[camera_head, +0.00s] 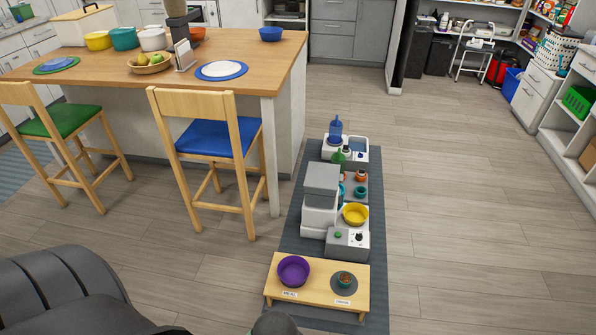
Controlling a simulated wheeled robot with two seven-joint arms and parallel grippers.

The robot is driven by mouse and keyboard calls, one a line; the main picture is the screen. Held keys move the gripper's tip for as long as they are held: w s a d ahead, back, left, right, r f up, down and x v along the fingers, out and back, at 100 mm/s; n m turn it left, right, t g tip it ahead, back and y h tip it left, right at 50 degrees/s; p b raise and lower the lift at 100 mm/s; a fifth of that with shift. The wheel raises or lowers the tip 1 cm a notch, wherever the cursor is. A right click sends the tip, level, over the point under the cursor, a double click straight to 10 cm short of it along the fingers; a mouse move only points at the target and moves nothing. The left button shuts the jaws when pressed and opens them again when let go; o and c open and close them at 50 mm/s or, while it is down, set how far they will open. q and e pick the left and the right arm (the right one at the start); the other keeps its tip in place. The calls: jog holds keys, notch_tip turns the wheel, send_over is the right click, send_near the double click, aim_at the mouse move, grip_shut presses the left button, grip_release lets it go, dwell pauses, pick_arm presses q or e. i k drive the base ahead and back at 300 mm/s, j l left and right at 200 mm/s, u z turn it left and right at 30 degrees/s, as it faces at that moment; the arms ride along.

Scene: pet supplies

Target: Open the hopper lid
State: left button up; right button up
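The feeder with its hopper (318,215) is a light grey and white unit standing on the dark floor mat. A darker grey boxy cap, which looks like the hopper lid (322,177), sits on top and appears closed. A yellow bowl (355,214) sits at the feeder's right side, above a grey front panel (348,241) with a green button and a dark knob. Neither of my grippers is visible in the head view.
A low wooden stand (318,304) with a purple bowl (293,270) and a small food bowl (345,281) is in front. A white and blue unit (357,148) and small cups are behind. A blue-seated stool (217,139) stands left. Floor to the right (460,220) is clear.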

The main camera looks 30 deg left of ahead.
aim_at(319, 176)
jog(key=i+l+u, duration=0.15)
jog(key=l+u, duration=0.25)
jog(key=l, duration=0.15)
jog(key=l+u, duration=0.4)
jog(key=l, duration=0.2)
jog(key=l+u, duration=0.35)
jog(key=l, duration=0.25)
jog(key=i+l+z, duration=0.15)
jog(key=i+l, duration=0.45)
jog(key=i, duration=0.15)
